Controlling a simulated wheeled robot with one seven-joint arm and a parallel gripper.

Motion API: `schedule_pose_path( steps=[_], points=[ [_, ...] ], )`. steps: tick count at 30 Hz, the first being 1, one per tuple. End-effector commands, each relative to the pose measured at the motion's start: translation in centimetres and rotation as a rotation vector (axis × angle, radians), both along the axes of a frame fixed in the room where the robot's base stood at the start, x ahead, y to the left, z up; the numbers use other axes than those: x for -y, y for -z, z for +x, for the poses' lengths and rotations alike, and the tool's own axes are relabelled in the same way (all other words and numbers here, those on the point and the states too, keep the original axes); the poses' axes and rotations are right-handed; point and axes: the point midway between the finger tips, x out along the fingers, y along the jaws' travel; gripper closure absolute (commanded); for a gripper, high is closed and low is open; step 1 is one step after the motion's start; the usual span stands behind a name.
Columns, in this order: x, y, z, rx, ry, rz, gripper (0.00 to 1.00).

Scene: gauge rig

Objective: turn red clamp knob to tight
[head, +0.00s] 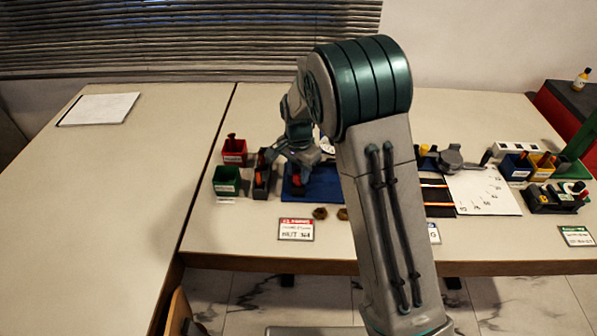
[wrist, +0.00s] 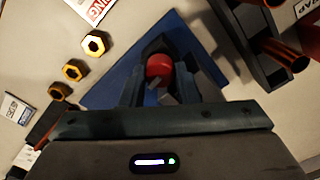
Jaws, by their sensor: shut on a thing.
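The red clamp knob (wrist: 159,67) shows in the wrist view between the two fingers of my gripper (wrist: 158,75), above a blue base plate (wrist: 112,82). The fingers are closed on the knob from both sides. In the head view my gripper (head: 299,172) is over the left part of the blue plate (head: 325,187), with a bit of red (head: 297,182) below it. My own arm hides much of the clamp there. I cannot read the knob's marks or its turn angle.
Left of the plate stand a dark holder (head: 262,182), a red bin (head: 234,150) and a green bin (head: 226,181). Hex nuts (head: 320,213) and a sign card (head: 296,229) lie in front. A marked white sheet (head: 484,195) lies right. The left table is mostly clear.

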Motion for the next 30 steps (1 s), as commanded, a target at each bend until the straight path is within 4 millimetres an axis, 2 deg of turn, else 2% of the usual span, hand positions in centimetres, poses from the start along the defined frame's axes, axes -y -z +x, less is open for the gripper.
schedule_pose_path(
  steps=[10,26,27,30],
  points=[
    [-0.16,-0.1,0.01,0.002,0.131,0.002,0.94],
    [-0.17,-0.11,0.03,0.003,0.152,0.003,0.94],
    [-0.17,-0.11,0.03,0.003,0.152,0.003,0.63],
    [-0.14,-0.09,0.04,0.002,0.151,0.002,0.62]
  ],
)
